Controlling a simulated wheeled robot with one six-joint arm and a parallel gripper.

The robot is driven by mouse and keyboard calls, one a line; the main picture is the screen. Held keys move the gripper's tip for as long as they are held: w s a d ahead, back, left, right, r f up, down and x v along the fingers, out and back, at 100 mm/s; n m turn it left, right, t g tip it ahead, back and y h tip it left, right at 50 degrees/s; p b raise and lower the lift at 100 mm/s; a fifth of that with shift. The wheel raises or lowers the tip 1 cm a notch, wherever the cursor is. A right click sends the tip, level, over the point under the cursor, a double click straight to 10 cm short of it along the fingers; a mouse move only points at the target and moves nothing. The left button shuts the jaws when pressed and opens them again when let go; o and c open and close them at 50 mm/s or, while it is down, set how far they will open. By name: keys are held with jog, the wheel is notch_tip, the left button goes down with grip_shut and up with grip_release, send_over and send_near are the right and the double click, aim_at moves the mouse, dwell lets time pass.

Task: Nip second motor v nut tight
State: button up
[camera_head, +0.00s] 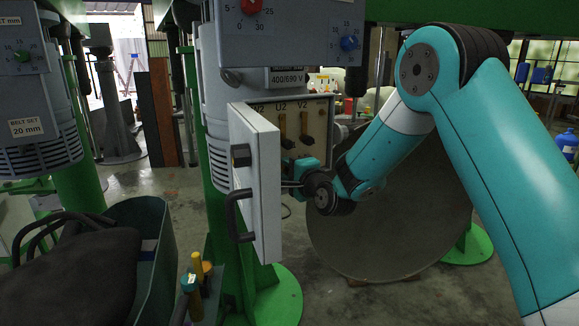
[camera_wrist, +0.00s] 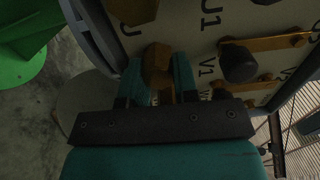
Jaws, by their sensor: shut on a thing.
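The motor's terminal box (camera_head: 310,122) stands open in the head view, with the labels U2 and V2 above brass strips (camera_head: 282,128). My gripper (camera_head: 297,170) reaches in low at the box, partly hidden by the open door. In the wrist view, the two teal fingers of my gripper (camera_wrist: 158,78) stand on either side of a brass hex nut (camera_wrist: 156,60) and are shut on it. A label reading V1 is just right of the nut. A dark-capped post (camera_wrist: 238,63) with a brass strip (camera_wrist: 275,42) stands further right.
The grey box door (camera_head: 262,185) with a black handle hangs open left of my gripper. A teal bin (camera_head: 150,245) and yellow-handled tools (camera_head: 198,268) are at lower left. A large round metal dish (camera_head: 400,220) stands behind my arm.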

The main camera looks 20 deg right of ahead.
jog(key=m+p, duration=0.2)
jog(key=m, duration=0.2)
jog(key=shift+f+m, duration=0.15)
jog(key=shift+m, duration=0.25)
dwell(0.4)
jog(key=o, duration=0.9)
jog(key=shift+s, duration=0.1)
jog(key=shift+f, duration=0.15)
